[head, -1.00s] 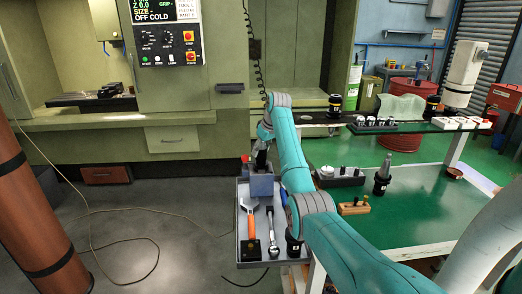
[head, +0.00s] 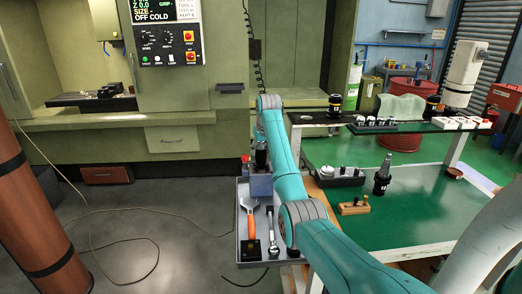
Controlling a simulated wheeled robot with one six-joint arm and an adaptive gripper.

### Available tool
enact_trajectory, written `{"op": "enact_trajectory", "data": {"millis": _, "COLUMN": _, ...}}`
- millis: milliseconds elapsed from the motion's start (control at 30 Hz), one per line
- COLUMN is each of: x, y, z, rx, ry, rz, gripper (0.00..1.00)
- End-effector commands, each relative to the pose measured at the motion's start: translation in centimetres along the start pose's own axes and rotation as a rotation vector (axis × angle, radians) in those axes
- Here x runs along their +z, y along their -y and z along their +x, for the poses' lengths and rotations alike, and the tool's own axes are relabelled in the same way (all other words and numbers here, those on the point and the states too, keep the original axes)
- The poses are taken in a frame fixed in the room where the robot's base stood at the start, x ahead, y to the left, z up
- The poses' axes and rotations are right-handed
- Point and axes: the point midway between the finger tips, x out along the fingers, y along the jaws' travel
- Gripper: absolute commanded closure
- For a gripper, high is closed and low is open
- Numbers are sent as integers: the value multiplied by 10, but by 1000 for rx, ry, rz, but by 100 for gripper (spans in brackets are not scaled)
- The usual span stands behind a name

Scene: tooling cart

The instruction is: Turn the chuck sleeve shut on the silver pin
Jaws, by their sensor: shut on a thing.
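A blue-grey block (head: 260,184) stands at the back of the grey tray on the cart, with a red part at its left. My gripper (head: 261,156) is a small dark shape directly above this block, partly covered by my teal arm. It is shut on the chuck sleeve at the block. The fingers, the sleeve and the silver pin are too small or too hidden to tell apart, so I cannot see how far the sleeve is turned.
The grey tray (head: 243,240) also holds an orange-handled tool (head: 251,222), a wrench (head: 272,235) and a small black box (head: 253,250). A green-topped bench (head: 430,215) with tool holders stands at the right.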

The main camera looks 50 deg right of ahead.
Motion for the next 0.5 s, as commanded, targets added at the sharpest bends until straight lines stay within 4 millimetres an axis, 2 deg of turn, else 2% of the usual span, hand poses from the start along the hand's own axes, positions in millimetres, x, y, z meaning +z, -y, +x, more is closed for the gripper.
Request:
{"op": "enact_trajectory", "data": {"millis": 200, "x": 0, "y": 1, "z": 0, "rx": 63, "ry": -1, "rz": 150, "gripper": 84}}
{"op": "enact_trajectory", "data": {"millis": 500, "x": 0, "y": 1, "z": 0, "rx": 118, "ry": 0, "rz": 282, "gripper": 84}}
